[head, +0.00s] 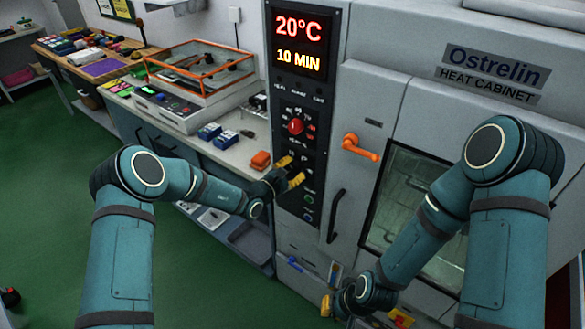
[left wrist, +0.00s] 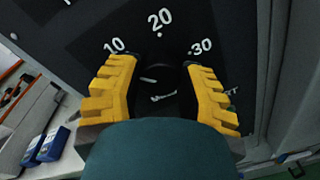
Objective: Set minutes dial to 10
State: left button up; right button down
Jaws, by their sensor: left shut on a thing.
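The black minutes dial (left wrist: 158,88) sits between my left gripper's yellow fingers in the left wrist view, with white marks on its dark face. The printed numbers 10, 20 and 30 arc above it. I cannot clearly tell which number its mark points to. My left gripper (head: 290,171) is shut on this dial, low on the control panel, and mostly hides it in the head view. The display (head: 299,41) reads 20°C in red and 10 MIN in yellow. My right gripper (head: 331,291) hangs low before the cabinet, away from the dial; its opening is unclear.
A red knob (head: 296,126) sits higher on the panel. To its right are an orange door handle (head: 361,148) and the heat cabinet's window (head: 410,190). A bench (head: 240,151) with blue and orange items stands at left. Green floor is open at lower left.

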pick_arm(q)
jog(key=shift+r+m, duration=0.15)
jog(key=shift+m, duration=0.85)
jog(key=shift+w, duration=0.1)
jog(key=o, duration=1.2)
jog(key=shift+a, duration=0.1)
jog(key=v, duration=1.2)
jog(key=shift+d, duration=0.2)
